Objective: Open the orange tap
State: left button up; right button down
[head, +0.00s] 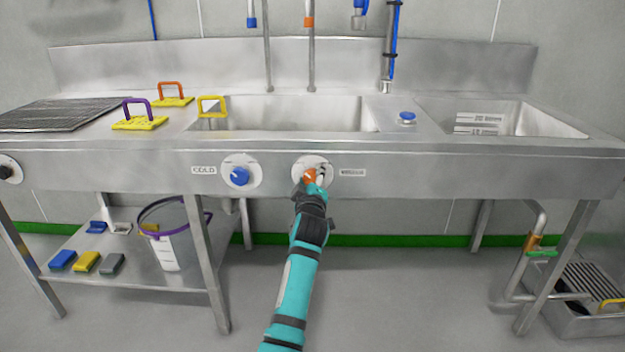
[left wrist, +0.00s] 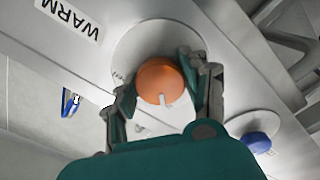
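The orange tap (head: 309,176) is a round knob on a pale disc on the sink's front panel, right of the blue tap (head: 240,176). My left gripper (head: 315,186) reaches up to it and partly covers it in the head view. In the left wrist view, the orange tap (left wrist: 160,82) lies between the two fingers of my left gripper (left wrist: 158,85), its white mark pointing down in the picture. The fingers are spread around the knob: a small gap shows on the left side, and the right finger is very close or touching. My right gripper is not in view.
A label reading WARM (left wrist: 70,18) is beside the disc. The blue tap (left wrist: 256,142) is close by my gripper. Above are the sink basin (head: 290,112) and an orange-marked pipe (head: 310,50). A bucket (head: 172,240) stands on the lower shelf at left.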

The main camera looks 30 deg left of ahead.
pick_arm(q)
jog(key=c, duration=0.4)
jog(key=m+p, duration=0.2)
jog(key=m, duration=0.3)
jog(key=shift+r+p, duration=0.1)
jog(key=shift+p, duration=0.25)
jog(key=m+p, duration=0.2)
jog(key=m, duration=0.6)
jog(key=shift+p, duration=0.35)
jog(key=m, duration=0.2)
jog(key=shift+a+m+p, duration=0.1)
jog(key=shift+m+p, duration=0.2)
jog(key=shift+m, duration=1.2)
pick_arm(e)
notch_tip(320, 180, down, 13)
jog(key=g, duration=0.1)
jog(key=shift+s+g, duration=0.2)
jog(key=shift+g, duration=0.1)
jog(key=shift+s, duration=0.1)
